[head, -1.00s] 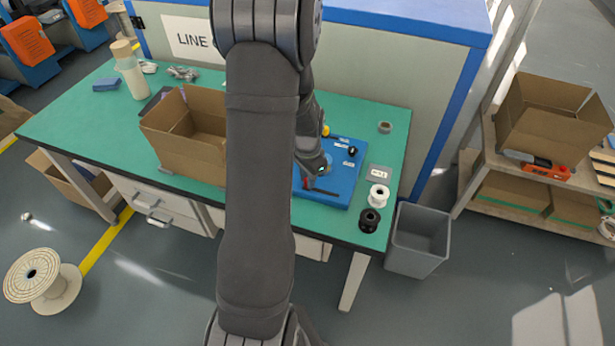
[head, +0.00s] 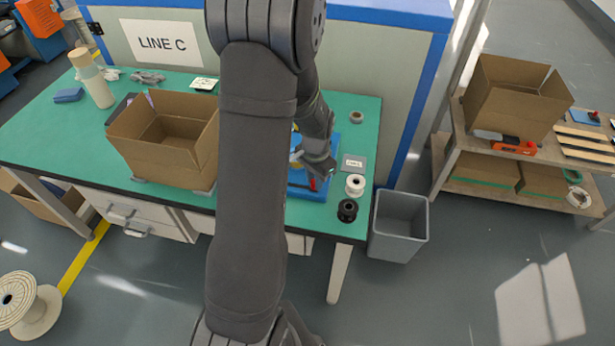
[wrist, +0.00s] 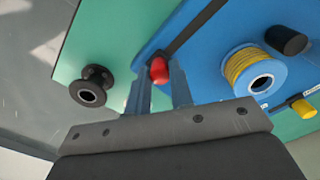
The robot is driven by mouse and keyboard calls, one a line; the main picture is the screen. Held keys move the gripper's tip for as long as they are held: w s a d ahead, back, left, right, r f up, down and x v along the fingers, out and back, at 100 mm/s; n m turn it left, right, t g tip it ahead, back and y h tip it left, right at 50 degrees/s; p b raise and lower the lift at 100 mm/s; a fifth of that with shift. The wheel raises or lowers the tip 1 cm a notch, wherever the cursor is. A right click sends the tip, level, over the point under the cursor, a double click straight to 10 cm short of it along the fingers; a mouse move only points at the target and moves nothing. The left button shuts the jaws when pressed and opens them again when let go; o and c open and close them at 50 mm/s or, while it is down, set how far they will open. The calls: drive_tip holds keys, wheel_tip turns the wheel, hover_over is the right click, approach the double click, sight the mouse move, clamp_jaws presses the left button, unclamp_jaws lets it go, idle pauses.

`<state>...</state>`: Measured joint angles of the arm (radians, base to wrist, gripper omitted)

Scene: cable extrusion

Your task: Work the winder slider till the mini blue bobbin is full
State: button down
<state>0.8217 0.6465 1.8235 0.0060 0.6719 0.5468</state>
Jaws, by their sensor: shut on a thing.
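The blue winder board (head: 305,192) lies on the right part of the green table, partly hidden by my arm. My gripper (head: 314,178) is over its front right part, shut on the red slider knob (wrist: 159,71). In the wrist view my gripper (wrist: 158,84) has one finger on each side of the knob, at a dark slot in the board. The mini blue bobbin (wrist: 262,82) sits on the board to the right of the fingers, with yellow cable wound on it. How full it is cannot be judged exactly. In the head view my arm hides the bobbin.
A black spool (head: 347,210) and a white spool (head: 355,185) stand right of the board, near a label card (head: 353,163). An open cardboard box (head: 160,165) stands left of my arm. A grey bin (head: 400,225) is beside the table. A black cylinder (wrist: 286,40) stands near the bobbin.

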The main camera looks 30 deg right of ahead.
drive_tip(key=shift+s+d, duration=0.2)
drive_tip(key=c, duration=1.3)
unclamp_jaws()
wheel_tip(320, 180, up, 18)
drive_tip(key=shift+f, duration=0.25)
wheel_tip(320, 180, down, 18)
drive_tip(key=shift+a+r, duration=0.1)
drive_tip(key=shift+r, duration=0.1)
drive_tip(key=shift+w, duration=0.1)
